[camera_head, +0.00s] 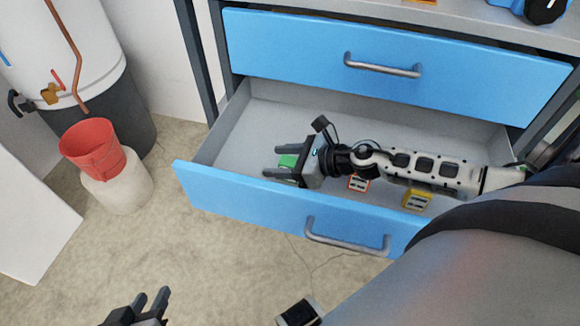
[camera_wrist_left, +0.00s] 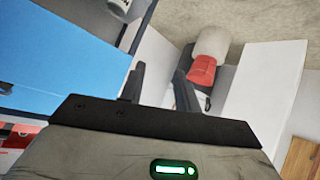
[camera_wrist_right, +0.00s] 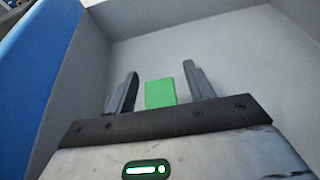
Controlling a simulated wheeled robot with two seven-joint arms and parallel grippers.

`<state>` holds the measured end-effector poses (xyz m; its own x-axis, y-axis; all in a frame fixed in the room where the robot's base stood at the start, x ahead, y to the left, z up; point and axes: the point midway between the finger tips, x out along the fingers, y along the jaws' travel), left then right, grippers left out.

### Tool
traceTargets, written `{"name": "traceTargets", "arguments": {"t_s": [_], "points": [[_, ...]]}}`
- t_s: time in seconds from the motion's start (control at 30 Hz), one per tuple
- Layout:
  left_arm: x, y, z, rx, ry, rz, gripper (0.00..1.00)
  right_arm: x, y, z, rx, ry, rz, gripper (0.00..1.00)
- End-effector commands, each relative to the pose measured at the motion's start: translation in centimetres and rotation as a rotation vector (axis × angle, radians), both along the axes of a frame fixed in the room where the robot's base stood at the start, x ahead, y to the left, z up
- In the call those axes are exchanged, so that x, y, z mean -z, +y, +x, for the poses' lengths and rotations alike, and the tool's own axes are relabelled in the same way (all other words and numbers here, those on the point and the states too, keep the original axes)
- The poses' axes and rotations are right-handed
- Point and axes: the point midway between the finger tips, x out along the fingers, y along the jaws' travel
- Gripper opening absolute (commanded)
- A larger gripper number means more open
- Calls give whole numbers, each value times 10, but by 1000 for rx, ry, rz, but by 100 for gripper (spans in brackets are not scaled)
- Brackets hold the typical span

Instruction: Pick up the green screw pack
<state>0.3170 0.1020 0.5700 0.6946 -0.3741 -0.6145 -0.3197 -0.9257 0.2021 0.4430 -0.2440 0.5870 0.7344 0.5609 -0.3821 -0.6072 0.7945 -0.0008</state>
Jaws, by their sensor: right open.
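The green screw pack (camera_head: 288,161) lies in the left part of the open lower drawer. My right gripper (camera_head: 275,161) is open inside the drawer, with its fingers pointing left and the green pack between or just below them. In the right wrist view the green pack (camera_wrist_right: 160,93) shows between the two open fingers (camera_wrist_right: 158,90), with a gap on each side. I cannot tell its height relative to the fingertips. My left gripper (camera_head: 155,298) is open and empty above the floor at the bottom left. It also shows in the left wrist view (camera_wrist_left: 158,85), fingers apart.
The open drawer (camera_head: 225,190) has a blue front and grey walls around my right gripper. A red-and-white pack (camera_head: 358,184) and a yellow pack (camera_head: 417,199) lie further right in it. The upper drawer (camera_head: 300,45) is above. A red bucket (camera_head: 92,150) stands at left.

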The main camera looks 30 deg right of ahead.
Motion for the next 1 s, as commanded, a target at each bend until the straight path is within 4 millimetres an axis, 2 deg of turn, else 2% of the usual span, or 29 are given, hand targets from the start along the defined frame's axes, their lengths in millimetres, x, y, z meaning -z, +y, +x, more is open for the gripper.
{"name": "traceTargets", "arguments": {"t_s": [0.2,0.27,0.4,0.67,0.77,0.87,1.0], "points": [[0,0,0,1,1,1,32,1,1,0,0,1,0,53],[1,0,0,1,1,1,32,1,0,0,0,1,0,39],[1,0,0,1,4,1,32,1,0,0,0,1,0,2],[1,0,-1,1,6,2,32,-1,0,0,0,0,0,2],[-4,1,0,0,2,6,32,-10,0,1,0,-1,0,2],[-18,3,1,-7,-16,10,32,-28,0,1,-2,-3,-2,2],[-54,12,-6,-48,-77,3,32,-59,0,1,-3,-3,-3,2]]}}
